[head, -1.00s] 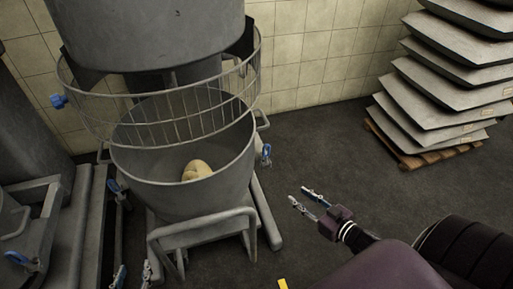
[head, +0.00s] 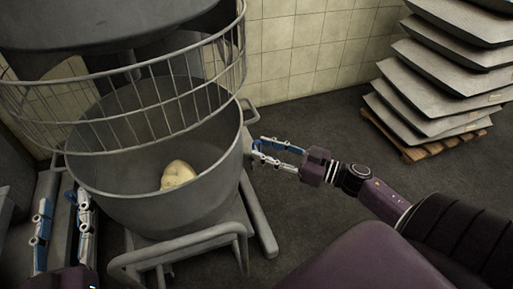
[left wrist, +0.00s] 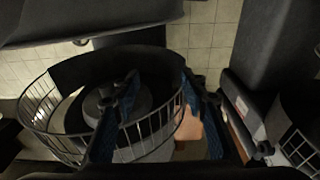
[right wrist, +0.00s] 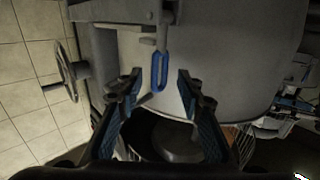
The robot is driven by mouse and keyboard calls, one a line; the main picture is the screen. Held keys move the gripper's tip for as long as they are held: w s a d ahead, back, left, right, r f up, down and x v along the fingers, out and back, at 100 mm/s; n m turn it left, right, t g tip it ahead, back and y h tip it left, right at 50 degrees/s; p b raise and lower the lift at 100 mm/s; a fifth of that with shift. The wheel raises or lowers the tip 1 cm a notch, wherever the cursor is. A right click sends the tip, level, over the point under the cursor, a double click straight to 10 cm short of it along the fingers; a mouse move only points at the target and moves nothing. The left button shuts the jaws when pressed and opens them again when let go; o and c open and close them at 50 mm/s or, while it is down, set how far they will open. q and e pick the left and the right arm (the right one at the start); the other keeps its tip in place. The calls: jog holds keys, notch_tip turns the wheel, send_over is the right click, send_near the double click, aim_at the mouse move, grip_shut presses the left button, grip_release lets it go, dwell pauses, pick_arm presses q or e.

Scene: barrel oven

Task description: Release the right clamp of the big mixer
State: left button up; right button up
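The big mixer's grey bowl (head: 130,208) stands in the left half of the head view, with pale dough (head: 178,175) inside. My right gripper (head: 258,148) is open beside the bowl's right side. In the right wrist view its fingers (right wrist: 159,88) stand apart either side of the handle's line, with no clear contact. In the head view the clamp is hard to tell from the fingers. My left gripper (head: 62,205) is open and empty at lower left.
A wire guard (head: 165,105) rings the space above the bowl. The mixer's metal frame (head: 190,245) juts out in front. The floor between mixer and pallet is clear.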

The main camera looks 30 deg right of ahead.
pick_arm(q)
jog(key=shift+s+d+r+t+h, duration=0.1)
jog(key=shift+s+r+t+h, duration=0.1)
jog(key=shift+r+t, duration=0.6)
jog(key=shift+s+d+r+t+h, duration=0.1)
jog(key=shift+s+r+t, duration=0.15)
jog(key=shift+r, duration=0.9)
pick_arm(e)
jog(key=shift+x, duration=1.5)
pick_arm(q)
jog(key=shift+w, duration=0.1)
pick_arm(e)
jog(key=shift+c, duration=0.6)
grip_shut()
